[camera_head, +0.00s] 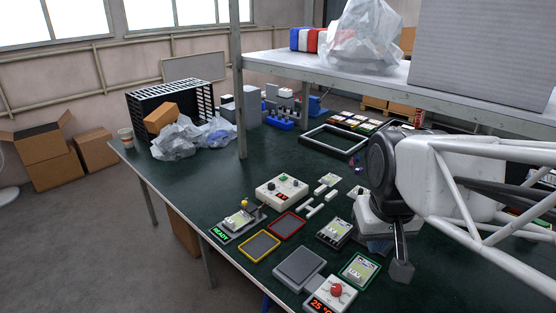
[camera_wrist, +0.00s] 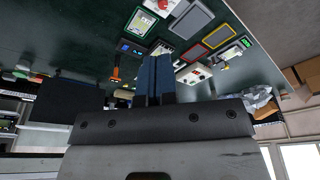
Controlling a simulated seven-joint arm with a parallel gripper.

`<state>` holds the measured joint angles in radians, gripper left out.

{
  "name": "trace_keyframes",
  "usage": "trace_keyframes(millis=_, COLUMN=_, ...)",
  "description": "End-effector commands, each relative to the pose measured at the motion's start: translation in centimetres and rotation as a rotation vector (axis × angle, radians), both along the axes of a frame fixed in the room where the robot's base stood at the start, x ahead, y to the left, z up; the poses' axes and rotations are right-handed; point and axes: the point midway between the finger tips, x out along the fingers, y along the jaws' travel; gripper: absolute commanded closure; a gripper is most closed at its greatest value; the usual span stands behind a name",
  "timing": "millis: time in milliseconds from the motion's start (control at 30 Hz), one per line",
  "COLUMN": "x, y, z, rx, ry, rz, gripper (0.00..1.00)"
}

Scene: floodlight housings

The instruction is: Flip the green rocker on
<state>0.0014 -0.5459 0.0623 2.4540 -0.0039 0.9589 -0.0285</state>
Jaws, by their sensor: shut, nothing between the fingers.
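A cream control box (camera_head: 268,197) stands on the dark green table in the head view. A green part (camera_head: 284,178) is on its top, and a red-and-black part is on its front side. It is too small to tell whether the green part is the rocker or which way it is set. A box with red and green spots that looks like the same one (camera_wrist: 188,76) shows right of my fingers in the wrist view. My gripper (camera_wrist: 153,62) is shut and empty, its dark blue fingers together, apart from the box.
A yellow-rimmed tray (camera_head: 259,246), a red-rimmed tray (camera_head: 287,226) and a grey plate (camera_head: 299,269) lie in front of the box. A box with a red knob (camera_head: 331,294) is at the near edge. A shelf post (camera_head: 240,100) rises behind.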

Motion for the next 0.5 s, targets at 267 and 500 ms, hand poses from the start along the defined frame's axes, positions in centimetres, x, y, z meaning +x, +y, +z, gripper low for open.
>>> trace_keyframes(millis=267, x=6.3, y=0.5, z=2.4, rx=-0.003, ry=0.026, rz=0.062, gripper=1.0)
trace_keyframes(millis=500, x=11.8, y=1.0, z=4.0, rx=-0.005, ry=0.046, rz=0.116, gripper=1.0)
